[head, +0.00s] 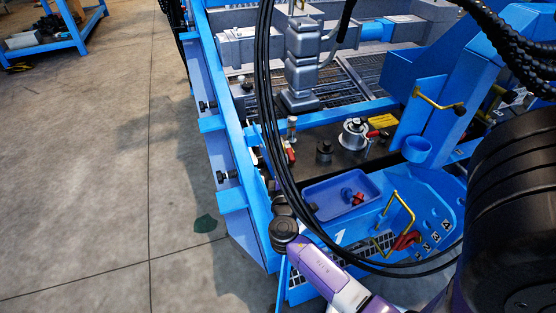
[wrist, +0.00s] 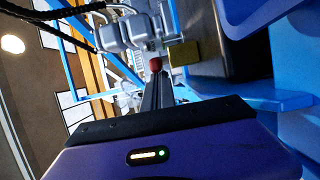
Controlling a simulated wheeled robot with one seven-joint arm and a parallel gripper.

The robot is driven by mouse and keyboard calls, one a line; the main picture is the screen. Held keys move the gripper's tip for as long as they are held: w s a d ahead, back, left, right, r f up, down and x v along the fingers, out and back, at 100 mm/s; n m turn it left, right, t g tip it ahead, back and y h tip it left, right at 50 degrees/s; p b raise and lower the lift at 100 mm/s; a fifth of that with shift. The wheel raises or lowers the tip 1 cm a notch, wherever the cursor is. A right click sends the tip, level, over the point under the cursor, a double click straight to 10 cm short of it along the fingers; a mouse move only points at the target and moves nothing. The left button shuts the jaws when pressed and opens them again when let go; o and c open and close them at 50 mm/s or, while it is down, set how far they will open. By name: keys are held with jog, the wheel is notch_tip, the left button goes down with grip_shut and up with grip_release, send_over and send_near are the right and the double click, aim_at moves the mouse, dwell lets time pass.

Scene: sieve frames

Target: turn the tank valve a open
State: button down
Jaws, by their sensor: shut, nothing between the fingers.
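In the head view, a valve with a red handle (head: 291,155) stands at the left of the dark panel. A round silver fitting (head: 353,134) with another red handle (head: 374,133) sits farther right. No label tells me which is tank valve a. In the wrist view, my gripper (wrist: 157,80) has its dark fingers together and empty. A small red part (wrist: 156,64) shows just beyond the fingertips; I cannot tell whether they touch. I cannot make out the fingers in the head view.
A blue tray (head: 335,200) with red and dark parts is in front of the panel. A yellow plate (head: 384,120) is by the silver fitting. Brass handles (head: 438,103) stick out at the right. Black cables hang across the view.

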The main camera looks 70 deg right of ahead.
jog(key=shift+s+d, duration=0.25)
jog(key=shift+s, duration=0.45)
jog(key=shift+s+d, duration=0.1)
jog(key=shift+s, duration=0.05)
